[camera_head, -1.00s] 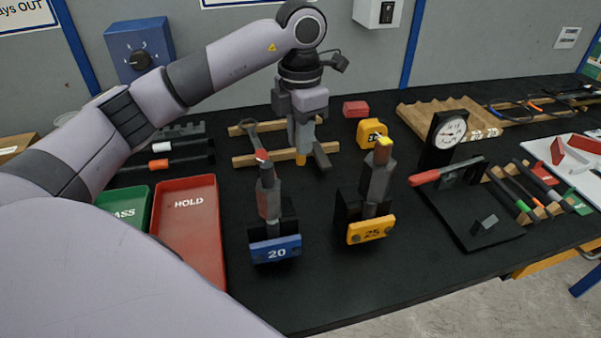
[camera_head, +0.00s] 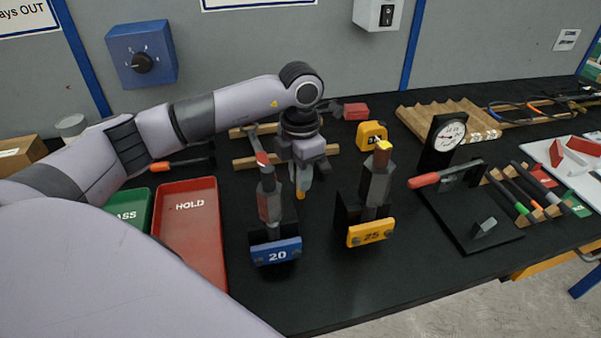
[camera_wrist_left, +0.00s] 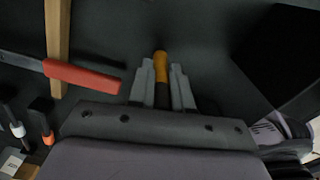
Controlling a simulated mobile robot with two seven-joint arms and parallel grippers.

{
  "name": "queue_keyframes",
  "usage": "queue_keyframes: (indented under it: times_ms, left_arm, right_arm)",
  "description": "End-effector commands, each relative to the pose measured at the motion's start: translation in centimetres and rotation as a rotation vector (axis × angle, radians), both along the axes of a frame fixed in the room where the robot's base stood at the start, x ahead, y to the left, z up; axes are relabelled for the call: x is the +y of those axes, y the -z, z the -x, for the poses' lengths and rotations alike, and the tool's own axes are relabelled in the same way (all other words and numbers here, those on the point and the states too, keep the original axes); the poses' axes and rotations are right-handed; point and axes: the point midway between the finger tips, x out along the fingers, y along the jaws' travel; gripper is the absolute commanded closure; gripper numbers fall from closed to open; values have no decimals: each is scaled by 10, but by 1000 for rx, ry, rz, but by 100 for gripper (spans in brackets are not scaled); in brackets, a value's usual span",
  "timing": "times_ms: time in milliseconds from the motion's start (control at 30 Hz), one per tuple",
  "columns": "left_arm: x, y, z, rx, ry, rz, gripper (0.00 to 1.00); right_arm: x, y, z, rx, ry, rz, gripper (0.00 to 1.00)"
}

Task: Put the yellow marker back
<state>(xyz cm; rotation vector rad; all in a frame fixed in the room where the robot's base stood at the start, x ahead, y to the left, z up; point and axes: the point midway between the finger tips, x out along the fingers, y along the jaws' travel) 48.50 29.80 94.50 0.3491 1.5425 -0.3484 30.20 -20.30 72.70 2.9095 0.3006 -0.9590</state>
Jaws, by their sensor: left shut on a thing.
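My left gripper (camera_head: 301,185) points down over the black bench, behind and between the blue "20" tool and the yellow "25" tool. It is shut on the yellow marker (camera_head: 301,193), whose yellow end sticks out below the fingers. In the left wrist view the marker (camera_wrist_left: 161,66) lies between the two grey fingers (camera_wrist_left: 163,88), its dark part running back into the grip. Whether its tip touches the bench is unclear. My right gripper is not in view. A wooden rack (camera_head: 537,213) with several dark pens with coloured ends stands at the right.
The blue "20" tool (camera_head: 276,252) and yellow "25" tool (camera_head: 371,232) stand near the front. A yellow tape measure (camera_head: 371,135), dial gauge (camera_head: 448,137) and red-handled tool (camera_head: 437,178) are to the right. Red HOLD tray (camera_head: 190,225) is left. Wooden rails (camera_head: 246,164) lie behind.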

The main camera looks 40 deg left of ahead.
Motion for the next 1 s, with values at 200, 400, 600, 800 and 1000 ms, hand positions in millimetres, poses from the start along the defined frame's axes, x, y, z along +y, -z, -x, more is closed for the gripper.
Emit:
queue_keyframes:
  times_ms: [200,400,600,800,1000]
  left_arm:
    - [0,1,0,0,0,0,56]
    - [0,0,0,0,0,0,56]
    - [0,-18,-1,-4,1,2,56]
    - [-1,-62,-1,-6,1,2,56]
    - [0,-101,0,-3,0,0,56]
  right_arm:
    - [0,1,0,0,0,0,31]
    - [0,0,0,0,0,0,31]
    - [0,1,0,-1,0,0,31]
    - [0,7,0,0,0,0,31]
    - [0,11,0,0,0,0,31]
